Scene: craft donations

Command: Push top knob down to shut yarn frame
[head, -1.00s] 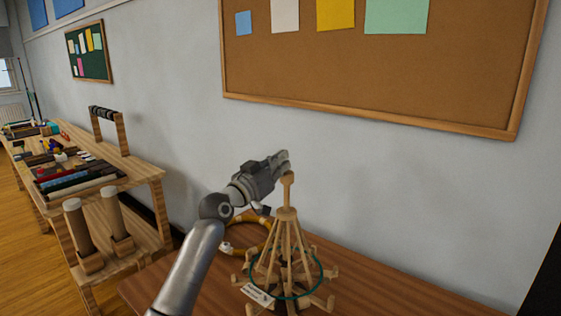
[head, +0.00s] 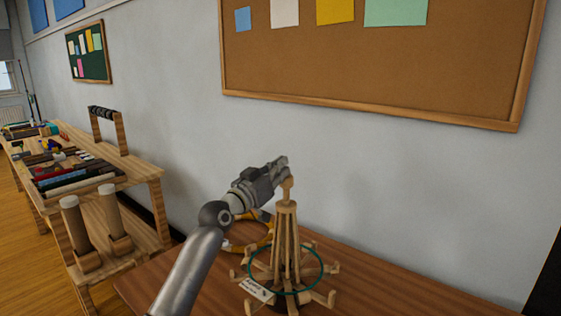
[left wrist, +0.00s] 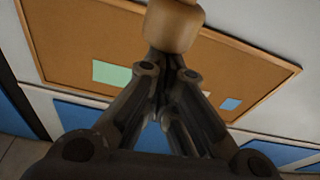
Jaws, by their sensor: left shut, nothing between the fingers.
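The yarn frame (head: 287,240) stands on the brown table, its wooden ribs steep and close around the post. Its top knob (head: 287,186) sits a short way above the collar. My left gripper (head: 283,162) is shut and empty, with its fingertips at the top of the knob; I cannot tell whether they touch. In the left wrist view the knob (left wrist: 174,27) shows at the top edge, beyond the shut fingertips (left wrist: 166,62). A teal ring (head: 318,266) circles the frame low down. My right gripper is not in view.
A yellow-orange hoop (head: 262,240) lies behind the frame, partly hidden by my arm. A small white label (head: 255,289) is at the frame's front. The table (head: 400,294) is clear to the right. A wooden shelf unit (head: 155,186) stands at left.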

